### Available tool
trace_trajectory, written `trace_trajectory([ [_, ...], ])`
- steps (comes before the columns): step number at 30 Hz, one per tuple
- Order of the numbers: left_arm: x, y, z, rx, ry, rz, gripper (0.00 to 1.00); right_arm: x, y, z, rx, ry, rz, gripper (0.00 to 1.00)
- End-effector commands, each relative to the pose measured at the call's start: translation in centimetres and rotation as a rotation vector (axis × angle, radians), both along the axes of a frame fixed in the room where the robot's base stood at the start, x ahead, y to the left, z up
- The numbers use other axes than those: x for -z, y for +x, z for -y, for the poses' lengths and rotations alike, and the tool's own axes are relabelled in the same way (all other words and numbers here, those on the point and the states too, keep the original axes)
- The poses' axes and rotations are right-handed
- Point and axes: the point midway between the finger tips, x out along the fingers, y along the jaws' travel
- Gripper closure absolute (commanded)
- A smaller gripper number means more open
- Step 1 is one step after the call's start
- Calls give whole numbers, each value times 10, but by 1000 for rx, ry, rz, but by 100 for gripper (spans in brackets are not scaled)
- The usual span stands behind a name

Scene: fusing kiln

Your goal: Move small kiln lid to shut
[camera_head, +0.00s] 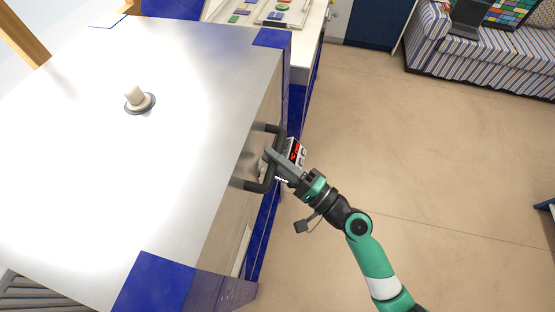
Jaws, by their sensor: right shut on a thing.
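The kiln lid (75,100) is a bright metal top with blue corner plates, lying level over the kiln body (228,220); no gap under it shows from here. A dark bar handle (254,186) sticks out from the kiln's right-hand side. My right gripper (270,160) reaches in from the lower right and is shut on the handle's bar. The fingertips are partly hidden against the handle. My left gripper does not show.
A small control box with a red display (294,150) sits just beyond my right gripper. A worktable (308,40) with coloured pieces is behind the kiln. A striped sofa (480,55) is far right. Open floor (440,170) lies to the right.

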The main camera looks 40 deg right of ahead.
Motion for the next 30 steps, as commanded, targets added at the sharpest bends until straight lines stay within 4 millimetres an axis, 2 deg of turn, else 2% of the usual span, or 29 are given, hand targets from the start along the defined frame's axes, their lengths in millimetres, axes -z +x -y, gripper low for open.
trace_trajectory([
  [1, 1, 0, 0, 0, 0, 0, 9, 15, 0, 0, 2, -7, -33, 100],
  [6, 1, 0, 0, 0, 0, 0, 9, 17, -1, 0, 2, -9, -36, 100],
  [7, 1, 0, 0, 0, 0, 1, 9, 17, -1, 0, 1, -9, -36, 67],
  [11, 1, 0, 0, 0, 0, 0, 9, 16, -1, 0, 1, -8, -33, 44],
  [30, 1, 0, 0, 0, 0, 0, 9, 12, -3, 1, 2, -4, -24, 43],
])
